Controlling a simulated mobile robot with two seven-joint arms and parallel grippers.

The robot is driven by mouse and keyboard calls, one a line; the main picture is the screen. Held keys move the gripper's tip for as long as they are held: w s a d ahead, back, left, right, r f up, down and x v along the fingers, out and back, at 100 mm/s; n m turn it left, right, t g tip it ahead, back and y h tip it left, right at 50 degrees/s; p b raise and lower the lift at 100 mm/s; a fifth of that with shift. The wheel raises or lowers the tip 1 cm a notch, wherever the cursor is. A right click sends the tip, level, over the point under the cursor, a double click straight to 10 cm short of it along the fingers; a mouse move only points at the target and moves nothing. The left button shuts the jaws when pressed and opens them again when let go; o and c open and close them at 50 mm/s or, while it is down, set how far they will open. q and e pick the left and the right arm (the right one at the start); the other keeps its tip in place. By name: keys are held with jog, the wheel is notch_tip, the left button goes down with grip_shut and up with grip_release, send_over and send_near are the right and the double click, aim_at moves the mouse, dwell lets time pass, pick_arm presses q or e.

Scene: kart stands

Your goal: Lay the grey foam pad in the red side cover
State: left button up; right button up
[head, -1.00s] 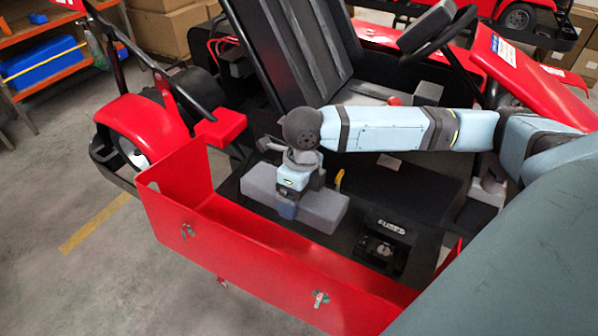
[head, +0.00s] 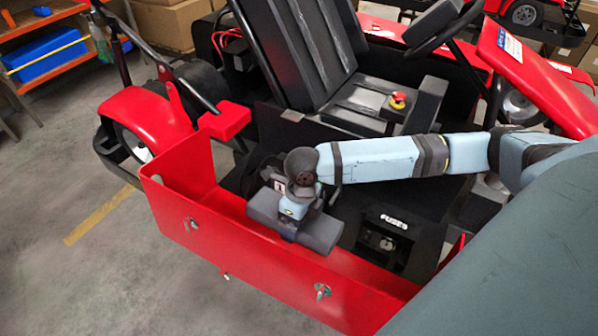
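The red side cover (head: 255,262) is a long open tray shape across the lower middle of the head view, with a raised left end and latches on its outer wall. My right gripper (head: 290,216), on the arm coming in from the right, is shut on the grey foam pad (head: 321,233). The pad's two ends show on either side of the gripper, and its middle is hidden. The pad is just behind the cover's outer wall and lies roughly along it. I cannot tell if it touches the cover. My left gripper is not in view.
The kart's black seat (head: 310,55) and a red stop button (head: 397,101) are behind the arm. A fuse panel (head: 382,244) is right of the pad. A red fender (head: 145,125) stands at the left. The floor at lower left is clear.

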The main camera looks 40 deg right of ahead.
jog(key=f+b, duration=0.1)
jog(key=f, duration=0.2)
jog(key=shift+a+f, duration=0.15)
jog(key=shift+a, duration=0.05)
jog(key=f+b, duration=0.5)
jog(key=shift+s+a, duration=0.2)
jog(key=shift+a, duration=0.1)
jog(key=shift+a+f+b, duration=0.2)
jog(key=shift+f+b, duration=0.2)
jog(key=shift+f, duration=0.65)
pick_arm(q)
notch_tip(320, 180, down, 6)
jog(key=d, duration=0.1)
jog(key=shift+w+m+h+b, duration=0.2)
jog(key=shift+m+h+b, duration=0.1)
jog(key=shift+b, duration=0.05)
pick_arm(e)
jog(key=shift+s+a+f, duration=0.1)
jog(key=shift+a+f, duration=0.05)
jog(key=shift+f, duration=0.9)
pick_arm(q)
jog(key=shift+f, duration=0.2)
